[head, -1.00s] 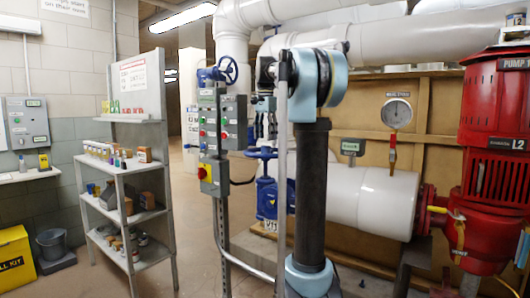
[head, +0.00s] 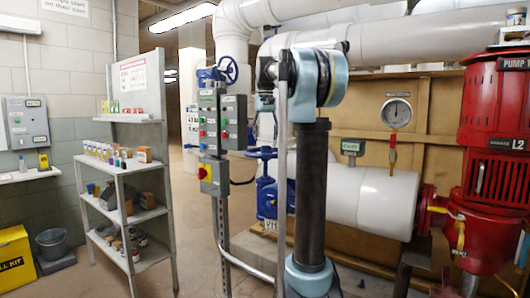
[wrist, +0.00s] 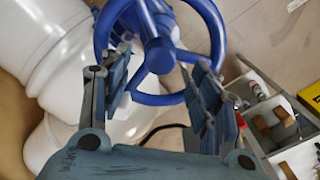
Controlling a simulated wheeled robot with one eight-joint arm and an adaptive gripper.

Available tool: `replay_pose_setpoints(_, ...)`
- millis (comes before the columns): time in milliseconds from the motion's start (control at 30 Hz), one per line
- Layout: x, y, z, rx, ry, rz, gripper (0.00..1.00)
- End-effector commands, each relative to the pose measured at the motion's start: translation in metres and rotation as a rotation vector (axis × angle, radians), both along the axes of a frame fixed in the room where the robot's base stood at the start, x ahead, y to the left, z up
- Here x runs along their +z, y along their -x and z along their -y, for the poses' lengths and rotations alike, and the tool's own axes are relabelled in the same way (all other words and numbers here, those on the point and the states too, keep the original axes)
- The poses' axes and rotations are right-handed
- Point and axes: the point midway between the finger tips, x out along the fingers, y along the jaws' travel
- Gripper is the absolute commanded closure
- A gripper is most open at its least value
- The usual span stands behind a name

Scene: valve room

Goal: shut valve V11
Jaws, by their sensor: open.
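The blue valve (head: 267,198) with a small tag reading V11 stands low behind the control post, partly hidden by my arm. Its blue handwheel (head: 262,153) lies on top, seen nearly edge-on. In the wrist view a blue handwheel (wrist: 160,57), which looks like the same one, fills the top middle. My gripper (wrist: 163,65) is open, its two fingers apart on either side of the hub and overlapping the rim in the picture. Whether the fingers touch the wheel or spokes I cannot tell. In the head view my gripper is a small dark shape above the wheel.
A control post with switch boxes (head: 209,132) stands just left of my arm. Another blue handwheel (head: 228,69) sits higher up. White pipes (head: 375,205) and a red pump (head: 492,150) are at right. A grey shelf (head: 130,215) stands left, with open floor between.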

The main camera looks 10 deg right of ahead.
Motion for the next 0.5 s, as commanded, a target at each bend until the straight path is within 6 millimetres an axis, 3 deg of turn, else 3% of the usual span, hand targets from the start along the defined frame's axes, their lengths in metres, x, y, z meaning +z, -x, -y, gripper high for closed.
replay_pose_setpoints(233, 0.0000, 0.0000, 0.0000, 0.231, 0.000, 0.000, 0.43)
replay_pose_setpoints(500, 0.0000, 0.0000, 0.0000, 0.340, 0.000, 0.000, 0.43)
